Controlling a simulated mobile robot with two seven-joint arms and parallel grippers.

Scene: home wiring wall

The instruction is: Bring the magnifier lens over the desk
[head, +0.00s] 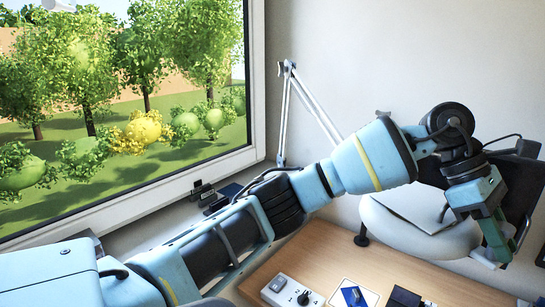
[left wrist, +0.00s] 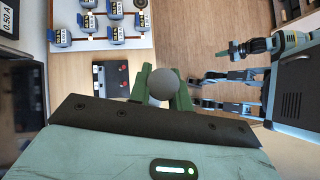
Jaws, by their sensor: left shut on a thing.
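The magnifier lens (head: 415,228) has a wide, pale round head and hangs above the desk (head: 330,250) on a thin jointed white arm (head: 301,95) by the window. My left arm reaches across to the right, in front of part of the head. My left gripper (head: 497,240) is at the head's right side, pointing down. In the left wrist view its green fingers (left wrist: 162,90) are shut on a round grey knob (left wrist: 163,82), which seems to belong to the magnifier. My right gripper is outside the head view; what seems to be it shows in the left wrist view (left wrist: 238,50).
On the desk are a white box with a dial (head: 294,291), a blue part on a white card (head: 353,295) and a black item (head: 404,297). A white board with blue parts (left wrist: 101,24) shows in the left wrist view. A dark panel (head: 522,183) stands behind my left gripper.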

